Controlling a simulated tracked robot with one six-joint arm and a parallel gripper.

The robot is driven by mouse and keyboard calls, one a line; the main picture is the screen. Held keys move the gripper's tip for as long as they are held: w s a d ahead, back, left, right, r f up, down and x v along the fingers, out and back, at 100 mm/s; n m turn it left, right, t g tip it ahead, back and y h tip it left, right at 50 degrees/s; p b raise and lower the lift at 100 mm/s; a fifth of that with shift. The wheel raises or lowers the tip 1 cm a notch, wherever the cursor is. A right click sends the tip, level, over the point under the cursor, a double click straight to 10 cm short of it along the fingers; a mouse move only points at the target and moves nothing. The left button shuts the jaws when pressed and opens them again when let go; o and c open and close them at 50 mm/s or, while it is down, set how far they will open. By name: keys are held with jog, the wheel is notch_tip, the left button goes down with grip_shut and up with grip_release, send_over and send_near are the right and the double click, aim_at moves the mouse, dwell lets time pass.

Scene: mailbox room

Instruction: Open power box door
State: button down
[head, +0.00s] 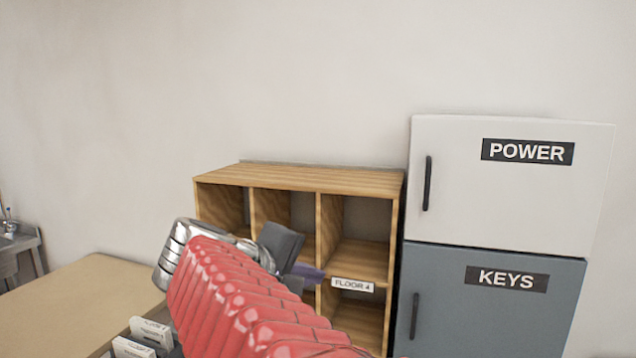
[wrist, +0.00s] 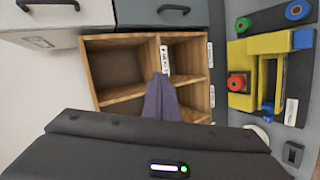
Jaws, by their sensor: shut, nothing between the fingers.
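The power box (head: 500,190) is a white cabinet with a POWER label and a dark vertical handle (head: 427,183) on the left of its door. The door looks closed. In the wrist view, which is turned sideways, the white box shows in part at the top left (wrist: 85,14), with its dark handle (wrist: 48,4) at the edge. My gripper (head: 310,271) has purple fingers and is in front of the wooden shelf, left of and lower than the power box handle, apart from it. In the wrist view the fingers (wrist: 160,95) are together and empty.
A grey KEYS box (head: 490,315) with its own handle (head: 414,315) sits directly below the power box. A wooden shelf (head: 290,177) with a FLOOR 4 tag stands left of both. Wall space above is clear.

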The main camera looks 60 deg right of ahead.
aim_at(413, 177)
jog(key=s+d+r+m+g+h, duration=0.1)
jog(key=s+d+r+g+h, duration=0.1)
jog(key=d+r, duration=0.3)
jog(key=s+d+r+m+g+h, duration=0.1)
jog(key=s+d+r+g, duration=0.3)
jog(key=r, duration=0.6)
jog(key=shift+s+d+r+g+h, duration=0.15)
jog(key=shift+s+d+g+h, duration=0.15)
jog(key=shift+s+d+h, duration=0.45)
jog(key=shift+a, duration=0.1)
jog(key=shift+x, duration=5)
